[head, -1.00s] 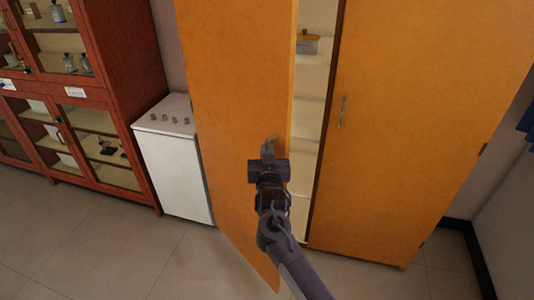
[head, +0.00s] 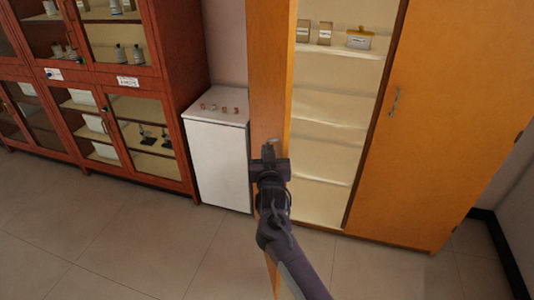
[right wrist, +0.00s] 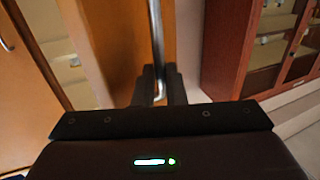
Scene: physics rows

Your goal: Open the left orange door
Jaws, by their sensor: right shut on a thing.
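The left orange door (head: 266,85) stands wide open and is seen nearly edge-on in the head view. My right gripper (head: 268,150) is at the door's metal handle, and it is shut on the handle. In the right wrist view the handle (right wrist: 156,40) runs down between the two dark fingers (right wrist: 159,88). The right orange door (head: 440,120) is shut, with its own handle (head: 394,101) bare. My left gripper does not show.
The open cabinet shows pale shelves (head: 335,105) with small boxes (head: 324,33) and a yellow-topped container (head: 360,38) on top. A white low cabinet (head: 222,165) stands left of the door. A red-brown glass-fronted cabinet (head: 172,90) is further left. The floor (head: 120,240) in front is clear.

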